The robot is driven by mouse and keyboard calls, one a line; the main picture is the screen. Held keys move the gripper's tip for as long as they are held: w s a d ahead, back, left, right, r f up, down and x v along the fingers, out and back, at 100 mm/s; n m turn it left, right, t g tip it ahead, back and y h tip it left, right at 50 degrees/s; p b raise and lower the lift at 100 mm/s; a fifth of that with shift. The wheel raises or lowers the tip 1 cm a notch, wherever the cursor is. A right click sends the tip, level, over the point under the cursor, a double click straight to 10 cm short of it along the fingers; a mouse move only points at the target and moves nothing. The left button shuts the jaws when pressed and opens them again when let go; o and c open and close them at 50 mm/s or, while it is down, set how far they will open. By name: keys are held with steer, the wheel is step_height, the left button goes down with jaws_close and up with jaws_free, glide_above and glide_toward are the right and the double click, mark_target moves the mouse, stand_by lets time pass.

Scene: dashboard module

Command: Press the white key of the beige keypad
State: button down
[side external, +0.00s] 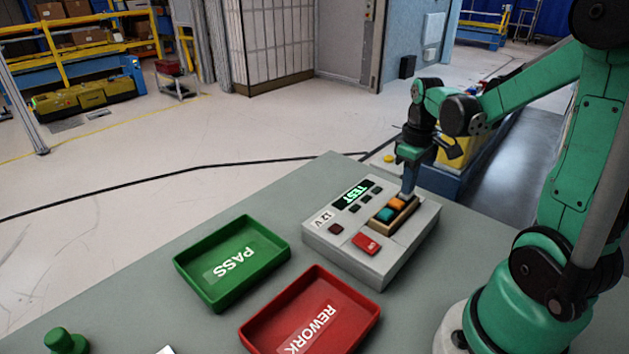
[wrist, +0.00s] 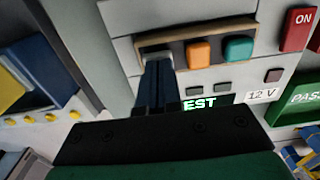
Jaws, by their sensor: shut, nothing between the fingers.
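The beige keypad (wrist: 190,35) is set in a light grey test box (side external: 345,243). In the wrist view it has an orange key (wrist: 198,54) and a teal key (wrist: 238,48) in a row. A pale key (wrist: 153,48) at the row's left end shows only partly behind my fingertips. My gripper (wrist: 157,62) is shut and empty, its tips right at this end key. In the side view my gripper (side external: 406,193) points down at the keypad's far end, beyond the orange key (side external: 397,203), and hides the white key. I cannot tell whether the tips touch it.
A red ON switch (side external: 367,243), a lit TEST display (side external: 356,190) and small dark buttons share the box top. A green PASS tray (side external: 205,283) and a red REWORK tray (side external: 262,340) stand on the table to the left and front.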

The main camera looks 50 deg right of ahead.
steer(key=shift+f, duration=0.1)
steer(key=shift+f, duration=0.9)
steer(key=shift+r, duration=0.1)
step_height(320, 180, up, 14)
steer(key=shift+r, duration=0.15)
stand_by(0.4)
stand_by(0.4)
steer(key=w+a+f+t, duration=0.1)
steer(key=a+f+t, duration=0.2)
steer(key=a, duration=0.5)
steer(key=w+a+f+t, duration=0.2)
steer(key=a+f+t, duration=0.1)
steer(key=a, duration=0.6)
steer(key=shift+a+t, duration=0.15)
steer(key=shift+t, duration=0.45)
